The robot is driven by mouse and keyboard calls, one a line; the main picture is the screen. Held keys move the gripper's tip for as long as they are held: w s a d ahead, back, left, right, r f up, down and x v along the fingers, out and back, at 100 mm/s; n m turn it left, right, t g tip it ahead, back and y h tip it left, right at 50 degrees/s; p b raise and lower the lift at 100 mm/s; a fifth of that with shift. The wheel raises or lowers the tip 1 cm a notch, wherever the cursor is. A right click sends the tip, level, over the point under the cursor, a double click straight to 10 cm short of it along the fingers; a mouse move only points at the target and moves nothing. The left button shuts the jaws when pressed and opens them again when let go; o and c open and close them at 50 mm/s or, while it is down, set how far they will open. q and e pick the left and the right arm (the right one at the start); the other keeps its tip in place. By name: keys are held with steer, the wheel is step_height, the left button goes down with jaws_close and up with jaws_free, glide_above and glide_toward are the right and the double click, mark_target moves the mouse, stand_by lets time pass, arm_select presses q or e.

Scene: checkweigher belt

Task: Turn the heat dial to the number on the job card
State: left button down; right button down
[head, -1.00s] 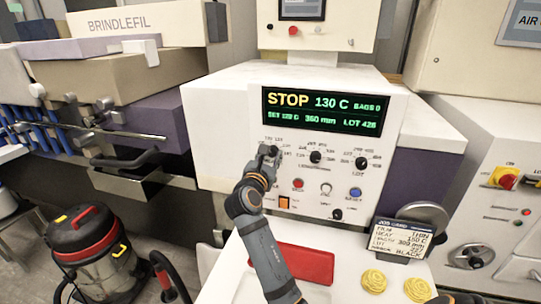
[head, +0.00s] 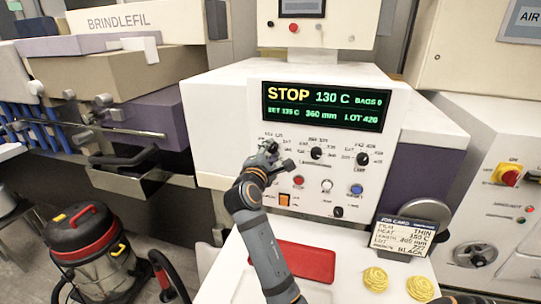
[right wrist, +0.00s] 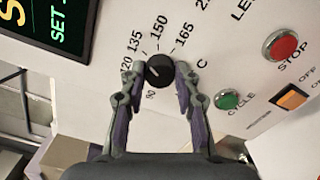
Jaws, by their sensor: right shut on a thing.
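The heat dial (right wrist: 158,71) is a black round knob with printed numbers around it, 135, 150 and 165 among them. My right gripper (right wrist: 157,76) is shut on it, one finger on each side. The display (head: 321,107) reads STOP, 130 C and what looks like SET 135 C. The job card (head: 402,237) stands at the lower right; its heat line appears to read 150 C. My left gripper is out of view.
Two more black knobs (head: 316,153) (head: 362,159) sit right of the heat dial. Below are a red stop button (head: 299,181), a blue button (head: 356,190) and an orange switch (head: 284,199). A red tray (head: 305,262) and gold pieces (head: 375,280) lie on the ledge.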

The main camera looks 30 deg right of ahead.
steer(key=m+b, duration=0.2)
steer(key=m, duration=0.1)
steer(key=shift+f+m, duration=0.15)
steer(key=shift+m, duration=0.15)
steer(key=shift+m+b, duration=0.8)
steer(key=shift+m, duration=0.8)
steer(key=c, duration=1.1)
jaws_free()
steer(key=shift+o, duration=0.6)
steer(key=shift+r, duration=0.2)
